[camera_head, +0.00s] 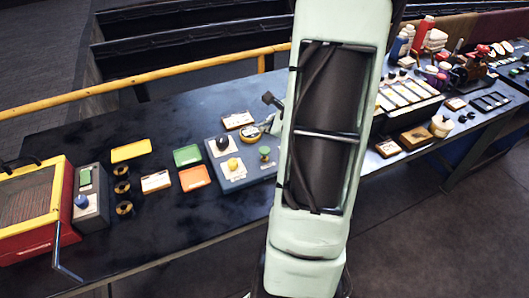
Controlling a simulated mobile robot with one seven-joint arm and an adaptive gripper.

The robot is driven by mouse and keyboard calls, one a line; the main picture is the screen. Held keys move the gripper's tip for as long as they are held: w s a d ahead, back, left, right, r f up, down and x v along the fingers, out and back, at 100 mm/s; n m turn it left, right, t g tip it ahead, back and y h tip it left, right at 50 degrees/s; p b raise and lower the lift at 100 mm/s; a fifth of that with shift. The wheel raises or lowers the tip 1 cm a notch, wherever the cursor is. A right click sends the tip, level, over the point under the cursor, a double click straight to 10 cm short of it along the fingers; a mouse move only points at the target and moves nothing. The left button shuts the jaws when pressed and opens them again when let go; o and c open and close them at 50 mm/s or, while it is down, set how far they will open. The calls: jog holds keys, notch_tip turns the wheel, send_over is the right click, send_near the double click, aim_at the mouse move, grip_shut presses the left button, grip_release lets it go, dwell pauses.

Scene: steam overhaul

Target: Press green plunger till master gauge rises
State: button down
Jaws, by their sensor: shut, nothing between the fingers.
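The green plunger (264,151) stands upright on a blue-grey panel box (237,184) in the middle of the bench, just left of my arm. A small round gauge (251,132) with a brass-coloured rim lies behind it, close to the arm; its reading is too small to make out. I cannot tell whether it is the master gauge. A yellow knob (233,163) and a black knob (222,143) sit on pale plates on the same box. My arm covers the area right of the plunger. My gripper is not visible.
A dark knobbed part (271,99) sticks out beside my arm. A red and yellow case (38,240) stands far left. Bottles and racks crowd the right. The bench's left rear is clear.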

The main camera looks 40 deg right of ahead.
jog(key=b, duration=0.3)
send_over(265, 150)
jog(key=f, duration=0.4)
jog(key=shift+s+f, duration=0.2)
jog(key=shift+f, duration=0.1)
jog(key=shift+f+b, duration=0.85)
jog(key=shift+b, duration=0.15)
jog(key=shift+f, duration=0.15)
jog(key=shift+f+b, duration=0.25)
jog(key=shift+b, duration=0.45)
jog(key=shift+s+f+b, duration=0.1)
jog(key=shift+f+b, duration=1.35)
jog(key=shift+b, duration=0.25)
dwell(1.1)
jog(key=shift+r, duration=0.1)
jog(key=shift+r+p, duration=1.1)
jog(key=shift+r, duration=0.6)
jog(key=shift+r+p, duration=1.85)
jog(key=shift+r, duration=0.7)
